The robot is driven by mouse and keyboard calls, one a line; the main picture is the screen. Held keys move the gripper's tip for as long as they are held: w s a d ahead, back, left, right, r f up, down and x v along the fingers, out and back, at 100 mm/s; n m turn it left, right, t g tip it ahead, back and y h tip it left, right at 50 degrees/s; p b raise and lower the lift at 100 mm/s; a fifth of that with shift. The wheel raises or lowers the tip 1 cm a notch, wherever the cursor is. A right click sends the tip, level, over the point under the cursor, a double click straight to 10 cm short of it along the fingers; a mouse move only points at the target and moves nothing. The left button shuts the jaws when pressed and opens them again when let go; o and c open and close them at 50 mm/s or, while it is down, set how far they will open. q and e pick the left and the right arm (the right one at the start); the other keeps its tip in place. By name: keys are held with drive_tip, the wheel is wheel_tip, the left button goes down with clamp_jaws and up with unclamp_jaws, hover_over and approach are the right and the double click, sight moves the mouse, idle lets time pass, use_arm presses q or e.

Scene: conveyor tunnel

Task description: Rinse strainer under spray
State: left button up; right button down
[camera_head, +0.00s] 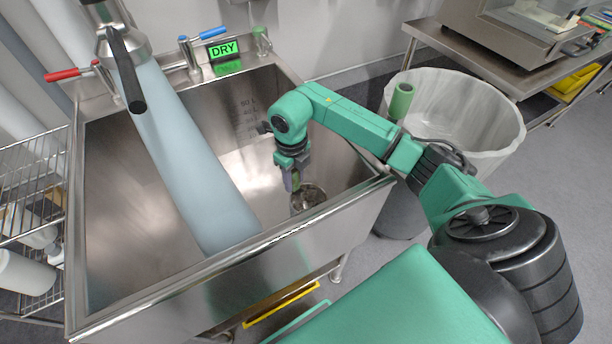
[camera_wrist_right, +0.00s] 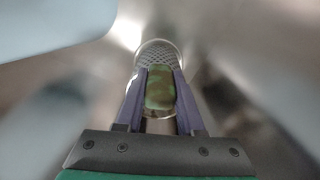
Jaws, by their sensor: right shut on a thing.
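The strainer (camera_head: 308,198) hangs inside the right part of the steel sink, near its front wall. My right gripper (camera_head: 293,182) is shut on its green handle. In the right wrist view the mottled green handle lies between the fingers of the gripper (camera_wrist_right: 160,95), and the mesh of the strainer (camera_wrist_right: 158,52) shows beyond it. A wide pale blue spray column (camera_head: 190,150) comes down from the faucet (camera_head: 122,45) into the sink, left of the strainer and apart from it. A green sign (camera_head: 223,50) behind the sink reads DRY. My left gripper is not in view.
The sink (camera_head: 120,200) has raised steel rims. Red (camera_head: 62,75) and blue (camera_head: 214,33) levers stand at its back. A lined bin (camera_head: 480,110) is at the right, a wire rack (camera_head: 35,160) at the left. The sink's left part is empty.

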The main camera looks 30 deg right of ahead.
sight(293, 171)
drive_tip(key=shift+r, duration=0.1)
idle(0.4)
drive_tip(key=shift+r+p, duration=1.2)
drive_tip(key=shift+r, duration=0.3)
wheel_tip(293, 171, up, 2)
drive_tip(key=shift+p, duration=0.9)
drive_tip(key=shift+r, duration=0.2)
wheel_tip(293, 171, up, 12)
drive_tip(key=p, duration=0.9)
drive_tip(key=shift+r, duration=0.1)
